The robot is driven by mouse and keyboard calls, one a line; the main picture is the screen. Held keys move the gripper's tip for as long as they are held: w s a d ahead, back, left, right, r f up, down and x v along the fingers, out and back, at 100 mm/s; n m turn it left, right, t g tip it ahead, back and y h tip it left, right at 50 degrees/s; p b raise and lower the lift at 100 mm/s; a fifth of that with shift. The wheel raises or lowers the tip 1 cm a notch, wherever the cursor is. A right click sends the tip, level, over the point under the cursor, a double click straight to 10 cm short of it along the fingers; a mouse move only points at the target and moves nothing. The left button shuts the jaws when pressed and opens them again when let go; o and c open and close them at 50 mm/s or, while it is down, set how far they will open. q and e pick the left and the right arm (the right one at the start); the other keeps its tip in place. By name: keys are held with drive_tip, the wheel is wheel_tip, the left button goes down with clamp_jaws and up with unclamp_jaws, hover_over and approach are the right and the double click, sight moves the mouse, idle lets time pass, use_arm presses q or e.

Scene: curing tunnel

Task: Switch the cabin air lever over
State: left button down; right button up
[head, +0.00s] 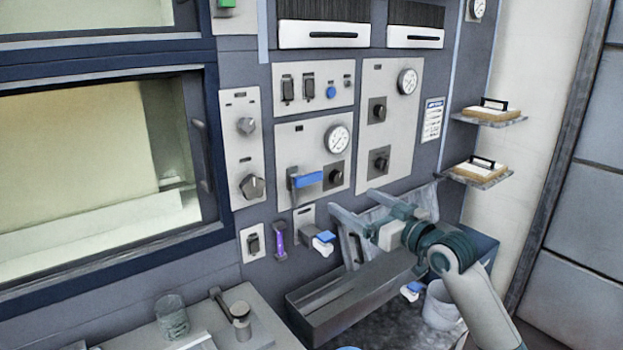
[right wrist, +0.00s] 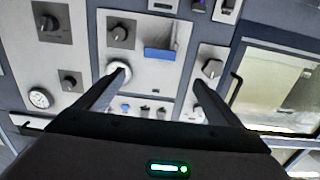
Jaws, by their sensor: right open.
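A lever with a blue grip (head: 308,179) is on the light panel below a round gauge. I take it for the cabin air lever, though its label is too small to read. Its grip lies roughly level, pointing right from a grey mount. In the right wrist view, the blue grip (right wrist: 159,55) shows beyond the fingertips, between their lines. My right gripper (head: 352,202) is open and empty, to the lower right of the lever and apart from it. Its two fingers (right wrist: 160,82) also show in the wrist view. My left gripper is not in view.
Knobs (head: 252,187), switches and gauges (head: 338,139) surround the lever. Below are a purple-handled part (head: 279,240), a small blue-topped part (head: 324,238) and a long grey trough (head: 350,295). A windowed door (head: 205,160) is at left. Shelves (head: 480,174) with boards jut out at right.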

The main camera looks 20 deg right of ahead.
drive_tip(key=p, duration=0.5)
approach(310, 178)
drive_tip(key=x, duration=0.7)
drive_tip(key=shift+w+r, duration=0.1)
drive_tip(key=shift+w, duration=0.05)
drive_tip(key=shift+w+a, duration=0.2)
drive_tip(key=shift+w, duration=0.45)
drive_tip(key=shift+c, duration=0.5)
drive_tip(key=c, duration=1.4)
